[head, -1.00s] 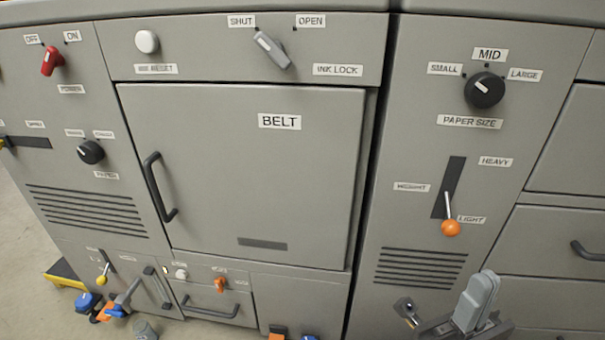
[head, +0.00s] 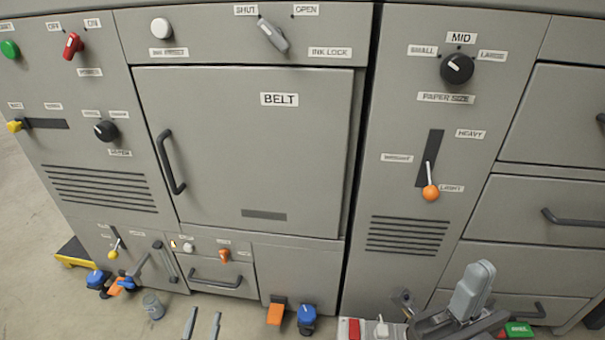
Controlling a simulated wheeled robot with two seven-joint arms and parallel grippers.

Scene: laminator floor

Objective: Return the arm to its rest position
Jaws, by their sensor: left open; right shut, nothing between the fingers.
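My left gripper (head: 202,326) shows at the bottom edge, left of the middle. Its two thin fingers are apart, with nothing between them, over the floor in front of the machine.
The grey machine fills the view. The BELT door (head: 250,160) is closed. The orange-tipped weight lever (head: 430,192) stands near LIGHT. Orange (head: 276,313) and blue (head: 307,317) pedals and a grey cup (head: 153,307) are low in front. Bare floor (head: 40,240) lies left.

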